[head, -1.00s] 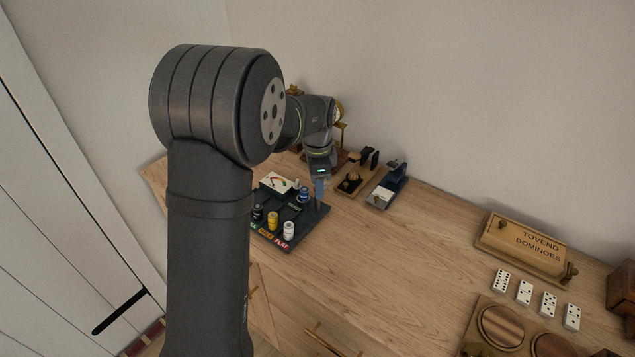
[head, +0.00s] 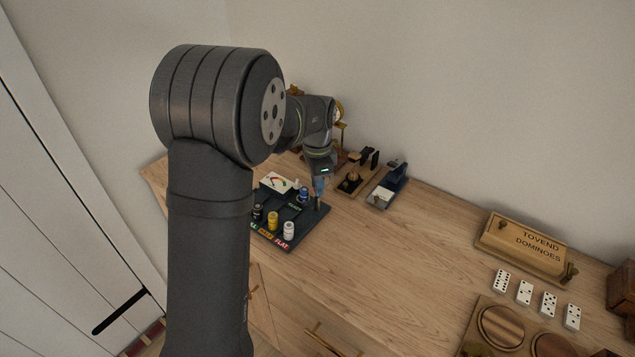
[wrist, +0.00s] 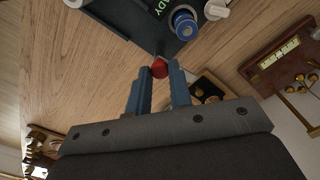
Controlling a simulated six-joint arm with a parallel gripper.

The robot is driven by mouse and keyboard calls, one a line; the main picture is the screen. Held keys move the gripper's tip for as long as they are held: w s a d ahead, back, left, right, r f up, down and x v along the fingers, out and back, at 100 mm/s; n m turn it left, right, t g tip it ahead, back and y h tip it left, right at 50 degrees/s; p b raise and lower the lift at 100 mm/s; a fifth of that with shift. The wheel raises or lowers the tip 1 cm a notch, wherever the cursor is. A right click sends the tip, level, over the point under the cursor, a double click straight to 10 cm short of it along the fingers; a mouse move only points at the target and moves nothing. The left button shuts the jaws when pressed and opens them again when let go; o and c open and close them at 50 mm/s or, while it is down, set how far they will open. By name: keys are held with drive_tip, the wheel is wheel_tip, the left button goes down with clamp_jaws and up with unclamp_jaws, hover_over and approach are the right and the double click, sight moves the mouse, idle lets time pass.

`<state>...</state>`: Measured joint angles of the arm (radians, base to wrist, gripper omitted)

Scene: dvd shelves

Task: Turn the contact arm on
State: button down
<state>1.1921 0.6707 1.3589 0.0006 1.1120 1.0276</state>
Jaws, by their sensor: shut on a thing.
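A dark tester board (head: 291,241) lies on the wooden top, with a white dial meter (head: 277,183) at its back and several battery-like cylinders on it. My gripper (head: 320,184) is low over the board's right edge. In the wrist view, my gripper (wrist: 160,74) has its blue fingers shut on a small round red knob (wrist: 159,67). The knob is at the board's corner and looks like the end of the contact arm; the rest of that arm is mostly hidden. A blue cell (wrist: 185,24) stands on the board near the fingers. Green lettering ending in "DY" shows beside it.
Right of my gripper are a wooden-based device (head: 352,181) and a blue and white device (head: 388,188). A yellow cell (head: 272,221) and white cell (head: 289,230) stand on the board. A dominoes box (head: 524,247) is far right. The middle wood surface is clear.

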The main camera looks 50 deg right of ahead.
drive_tip(key=n, duration=1.2)
drive_tip(key=shift+n, duration=2.1)
drive_tip(key=c, duration=1.3)
unclamp_jaws()
